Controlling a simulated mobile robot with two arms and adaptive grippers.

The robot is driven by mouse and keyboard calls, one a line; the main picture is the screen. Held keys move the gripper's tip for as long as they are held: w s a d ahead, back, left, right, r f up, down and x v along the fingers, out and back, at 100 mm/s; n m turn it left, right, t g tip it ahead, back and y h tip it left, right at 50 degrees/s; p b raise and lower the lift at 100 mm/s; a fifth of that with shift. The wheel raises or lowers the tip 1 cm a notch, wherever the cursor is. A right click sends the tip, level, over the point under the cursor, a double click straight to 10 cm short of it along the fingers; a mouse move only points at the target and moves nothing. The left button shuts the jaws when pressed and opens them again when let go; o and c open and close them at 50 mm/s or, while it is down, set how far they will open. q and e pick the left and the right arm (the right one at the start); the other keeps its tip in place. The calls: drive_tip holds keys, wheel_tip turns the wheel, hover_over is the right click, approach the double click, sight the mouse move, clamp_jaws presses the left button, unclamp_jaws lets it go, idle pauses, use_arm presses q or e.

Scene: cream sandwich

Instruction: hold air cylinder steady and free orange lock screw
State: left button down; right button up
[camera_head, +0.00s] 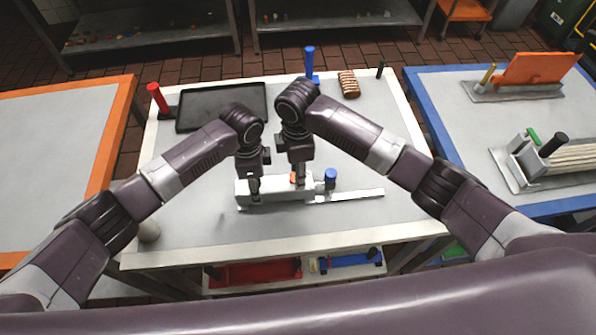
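A pale grey block-shaped body, which looks like the air cylinder (278,196), lies on the middle table, with a flat light bar (352,195) running out to its right. A small bit of orange, likely the lock screw (293,178), shows on top of the block, mostly hidden by my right gripper. My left gripper (255,196) points down at the left part of the block; its fingers overlap the block's front. My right gripper (300,183) points down right beside the orange bit. The finger gaps of both are too small to make out. A blue knob (330,175) stands right of the block.
A black tray (215,103), a red-handled piece (157,97), a blue upright piece (310,62) and a brown ribbed item (349,84) stand at the table's back. The table's right side is clear.

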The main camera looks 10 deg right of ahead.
idle(0.3)
drive_tip(key=o, duration=1.2)
drive_tip(key=shift+c, duration=0.2)
wheel_tip(320, 180, up, 12)
drive_tip(key=shift+c, duration=1.2)
